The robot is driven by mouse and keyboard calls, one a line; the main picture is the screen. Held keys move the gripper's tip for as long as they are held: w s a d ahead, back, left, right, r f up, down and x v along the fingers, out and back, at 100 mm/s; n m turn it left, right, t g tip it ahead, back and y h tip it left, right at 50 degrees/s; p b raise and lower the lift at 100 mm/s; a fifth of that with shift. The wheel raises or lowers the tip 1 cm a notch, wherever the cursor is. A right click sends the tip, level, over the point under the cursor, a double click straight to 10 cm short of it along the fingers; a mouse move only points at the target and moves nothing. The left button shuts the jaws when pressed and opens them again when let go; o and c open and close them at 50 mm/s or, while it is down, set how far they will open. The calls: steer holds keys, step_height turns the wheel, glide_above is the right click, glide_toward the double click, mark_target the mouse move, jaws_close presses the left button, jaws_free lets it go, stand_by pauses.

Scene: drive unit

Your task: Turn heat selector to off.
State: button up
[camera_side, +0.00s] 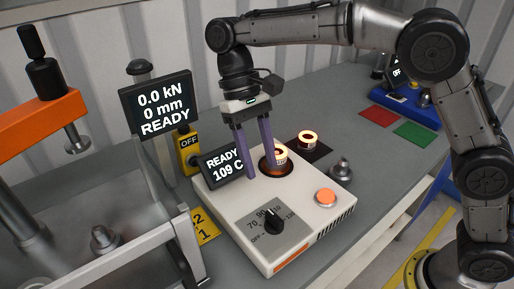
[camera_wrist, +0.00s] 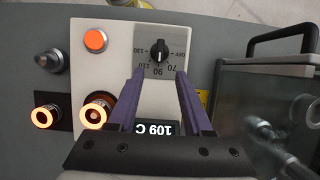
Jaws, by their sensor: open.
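The heat selector (camera_side: 272,222) is a black knob on a grey dial plate at the front of a white heater unit (camera_side: 315,206). It also shows in the wrist view (camera_wrist: 159,49), above the fingertips. Dial marks run from OFF through 70, 90 and 110 to 130. The knob's pointer seems to be near 90, but it is small. My gripper (camera_side: 259,172) is open and empty, with purple fingers pointing down over the unit's back part, behind the knob and apart from it. In the wrist view, my gripper (camera_wrist: 160,74) straddles the space in line with the knob.
The heater display (camera_side: 225,167) reads READY 109 C, close beside the fingers. A glowing ring part (camera_side: 280,153) sits in the heater opening by the fingers; another (camera_side: 308,138) stands behind. An orange button (camera_side: 325,197) is right of the dial. A press with a display (camera_side: 157,107) stands left.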

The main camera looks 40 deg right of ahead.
steer(key=shift+v, duration=0.95)
